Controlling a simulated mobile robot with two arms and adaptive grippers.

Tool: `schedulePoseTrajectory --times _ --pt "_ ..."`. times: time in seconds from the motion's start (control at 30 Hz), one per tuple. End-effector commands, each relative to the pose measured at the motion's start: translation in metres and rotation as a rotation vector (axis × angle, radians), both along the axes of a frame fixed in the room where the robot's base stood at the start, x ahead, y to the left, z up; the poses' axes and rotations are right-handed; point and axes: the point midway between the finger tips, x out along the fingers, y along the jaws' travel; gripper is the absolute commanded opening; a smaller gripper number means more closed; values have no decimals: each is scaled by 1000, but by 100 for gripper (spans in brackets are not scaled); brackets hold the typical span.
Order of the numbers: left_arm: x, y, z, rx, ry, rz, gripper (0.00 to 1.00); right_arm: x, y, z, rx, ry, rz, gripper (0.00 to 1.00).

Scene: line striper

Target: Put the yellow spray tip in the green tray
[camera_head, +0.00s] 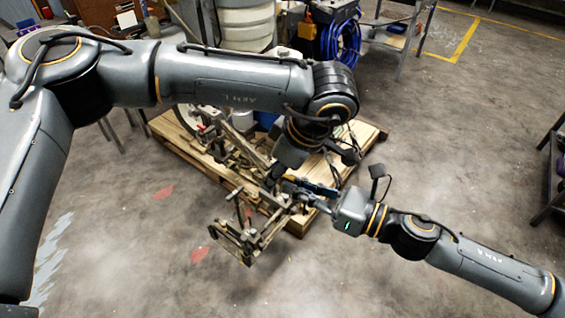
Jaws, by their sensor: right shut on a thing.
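My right gripper (303,194) reaches in from the right, over the front part of the line striper (232,158). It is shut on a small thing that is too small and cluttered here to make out. My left gripper (272,178) hangs down from above, close to the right gripper's tips; its fingers blend with the machine, so I cannot tell if it is open. I cannot make out a yellow spray tip, and no green tray shows in this view.
The striper stands on a wooden pallet (366,137), with its front frame (240,243) out over the concrete floor. A white drum (240,22) and a coiled blue hose (341,42) stand behind. A dark shelf (553,180) is at the right edge. Floor at front and right is clear.

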Motion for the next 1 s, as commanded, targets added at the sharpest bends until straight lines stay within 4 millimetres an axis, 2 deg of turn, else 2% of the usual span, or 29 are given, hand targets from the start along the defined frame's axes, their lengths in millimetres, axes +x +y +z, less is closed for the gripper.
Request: schedulePoseTrajectory --times 0.27,0.47,0.67,0.7,0.8,1.0 --pt "0 1 -1 0 0 0 38 0 0 0 0 0 0 0" --pt "0 0 -1 0 0 0 0 0 0 0 0 0 0 0" --pt "0 0 -1 -2 0 -1 0 0 0 0 1 -1 2 0" --pt "0 0 -1 -2 0 -1 0 0 0 0 1 -1 2 13" --pt "0 0 -1 -2 0 -1 0 0 1 0 1 -1 2 34" --pt "0 0 -1 -1 0 0 0 0 0 0 0 0 1 36"
